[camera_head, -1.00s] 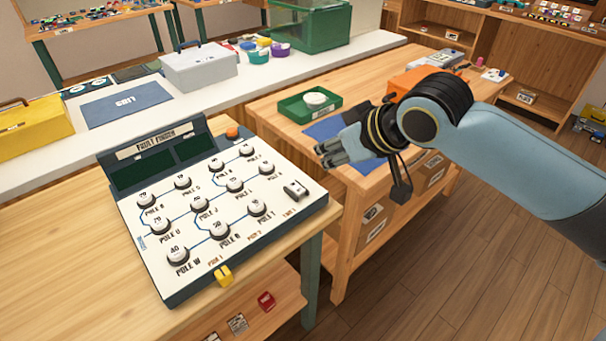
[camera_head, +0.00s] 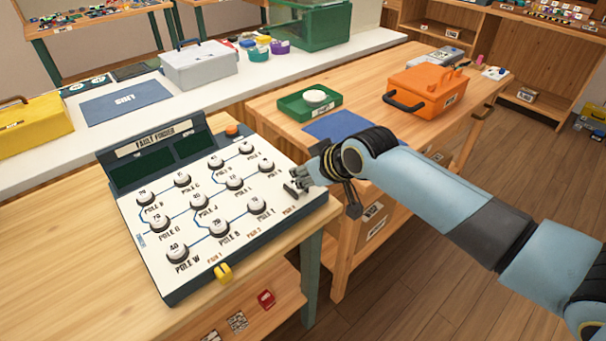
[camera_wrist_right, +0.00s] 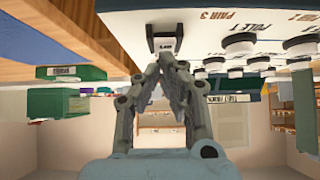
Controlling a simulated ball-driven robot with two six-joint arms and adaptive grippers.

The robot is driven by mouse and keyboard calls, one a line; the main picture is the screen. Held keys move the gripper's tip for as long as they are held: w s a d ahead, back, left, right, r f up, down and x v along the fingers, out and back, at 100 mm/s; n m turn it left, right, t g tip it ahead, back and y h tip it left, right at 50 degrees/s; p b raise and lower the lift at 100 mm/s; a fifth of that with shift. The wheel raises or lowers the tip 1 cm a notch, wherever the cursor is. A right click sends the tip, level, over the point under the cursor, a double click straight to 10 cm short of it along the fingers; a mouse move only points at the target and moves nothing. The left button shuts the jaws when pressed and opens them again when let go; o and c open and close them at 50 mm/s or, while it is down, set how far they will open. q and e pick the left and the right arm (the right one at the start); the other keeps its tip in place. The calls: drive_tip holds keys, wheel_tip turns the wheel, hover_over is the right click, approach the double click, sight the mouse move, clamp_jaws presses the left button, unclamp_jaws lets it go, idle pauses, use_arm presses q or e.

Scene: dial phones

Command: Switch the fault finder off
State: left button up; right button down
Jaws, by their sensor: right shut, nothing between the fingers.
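The fault finder (camera_head: 230,247) is a white sloped panel in a dark case on the wooden bench, with several round knobs, two dark screens and a title strip. A small dark switch (camera_head: 291,190) sits near its right edge, partly hidden by my right gripper (camera_head: 297,180). In the right wrist view the switch (camera_wrist_right: 165,40) shows as a dark block just beyond the tips of my right gripper (camera_wrist_right: 168,58). The gripper is shut and empty, its tips close to the switch; I cannot tell whether they touch. My left gripper is not in view.
An orange button (camera_head: 232,130) tops the case, and a yellow piece (camera_head: 223,272) is at its front edge. Open floor lies at lower right.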

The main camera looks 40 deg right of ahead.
drive_tip(key=shift+f, duration=0.15)
drive_tip(key=shift+s+f+t+b, duration=0.1)
drive_tip(key=shift+f+t+b, duration=0.2)
drive_tip(key=shift+f+b, duration=0.35)
drive_tip(key=shift+r, duration=0.4)
drive_tip(key=shift+w+r+p, duration=0.3)
drive_tip(key=shift+w, duration=0.5)
